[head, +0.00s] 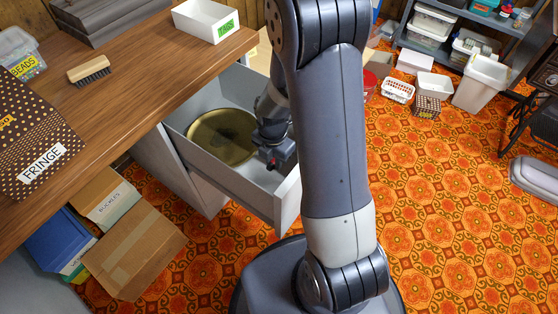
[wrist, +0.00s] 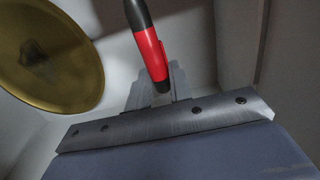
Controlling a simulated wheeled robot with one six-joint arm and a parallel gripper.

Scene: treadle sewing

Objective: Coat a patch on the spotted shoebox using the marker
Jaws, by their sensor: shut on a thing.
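My gripper (wrist: 158,92) is shut on a red and black marker (wrist: 150,52), which stands out past the jaws in the wrist view. In the head view my gripper (head: 274,150) is low inside the open grey drawer (head: 235,180), and only a small red bit of the marker (head: 272,165) shows. A brown spotted box labelled FRINGE (head: 32,125) lies on the wooden desk at the left, cut off by the picture edge. A smaller spotted box (head: 427,107) stands on the floor at the right. My gripper is well apart from both.
A round brass dish (head: 222,137) lies in the drawer beside my gripper; drawer walls surround it. The desk (head: 110,105) holds a brush (head: 89,69), a white TAGS box (head: 206,20) and a BEADS tub (head: 20,52). Cardboard boxes (head: 132,248) stand below it. Patterned floor is open at the right.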

